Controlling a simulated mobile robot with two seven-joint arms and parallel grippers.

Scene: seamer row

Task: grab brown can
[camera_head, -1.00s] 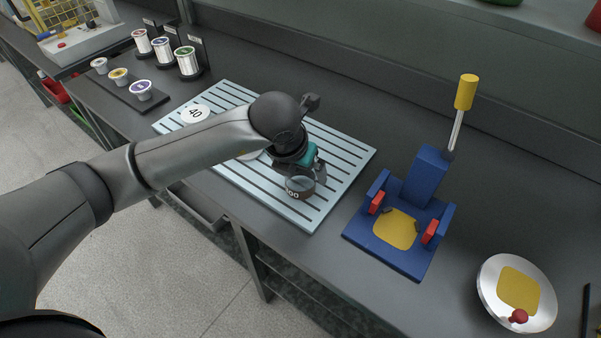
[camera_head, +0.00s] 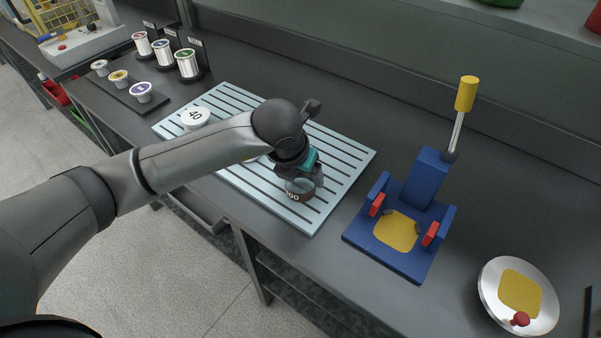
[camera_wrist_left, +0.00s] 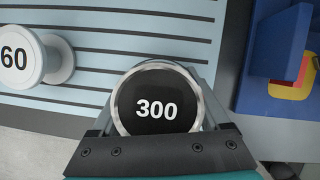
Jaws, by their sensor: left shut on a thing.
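The brown can (camera_head: 299,196) stands on the slatted light-blue rack (camera_head: 338,176), near its front right corner. In the left wrist view its top (camera_wrist_left: 156,108) is a dark disc marked 300 inside a silver rim. My left gripper (camera_head: 301,184) comes down on the can from above and is shut on it. In the left wrist view the fingers lie along both sides of the can. The gripper hides part of the can in the head view. My right gripper is not in view.
A white piece marked 40 (camera_head: 195,117) stands on the rack, and one marked 60 (camera_wrist_left: 30,58) is left of the can. A blue press (camera_head: 427,180) with a yellow-handled lever stands right of the rack. Spools (camera_head: 188,64) stand back left.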

